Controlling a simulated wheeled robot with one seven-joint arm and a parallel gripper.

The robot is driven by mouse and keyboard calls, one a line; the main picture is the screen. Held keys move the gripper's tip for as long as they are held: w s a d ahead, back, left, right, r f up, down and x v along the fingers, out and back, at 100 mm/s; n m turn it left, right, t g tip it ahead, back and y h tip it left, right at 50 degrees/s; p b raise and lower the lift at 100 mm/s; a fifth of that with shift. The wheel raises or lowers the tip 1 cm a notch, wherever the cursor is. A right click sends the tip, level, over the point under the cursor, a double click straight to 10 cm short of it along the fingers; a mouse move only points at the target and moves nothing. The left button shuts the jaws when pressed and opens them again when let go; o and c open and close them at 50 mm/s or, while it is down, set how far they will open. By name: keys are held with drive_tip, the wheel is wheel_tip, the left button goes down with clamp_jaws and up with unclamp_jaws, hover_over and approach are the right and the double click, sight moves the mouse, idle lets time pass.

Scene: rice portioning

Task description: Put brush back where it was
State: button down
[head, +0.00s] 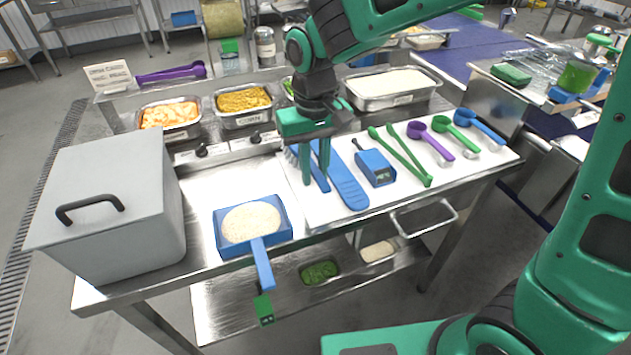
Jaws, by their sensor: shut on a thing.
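The brush (320,183) has a blue handle and pale bristles that show to the left of my gripper. My gripper (315,175) points down over the left part of a white mat (297,209) and is shut on the brush. The brush is at or just above the mat; I cannot tell whether it touches. My fingers hide part of the handle. A long blue paddle-like tool (348,185) lies close to its right on the mat.
A blue device (375,168), green tongs (408,160) and several scoops lie on the mat to the right. A blue scoop-like pan of rice (218,215) and a grey lidded box (110,205) stand at the left. Food pans (392,101) line the back.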

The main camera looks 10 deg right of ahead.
sight(315, 195)
drive_tip(key=shift+w+f, duration=0.1)
drive_tip(key=shift+f, duration=1.95)
drive_tip(key=shift+f, duration=0.1)
drive_tip(key=c, duration=1.6)
unclamp_jaws()
drive_tip(key=shift+o, duration=0.2)
wheel_tip(315, 195, up, 12)
drive_tip(key=shift+r, duration=0.1)
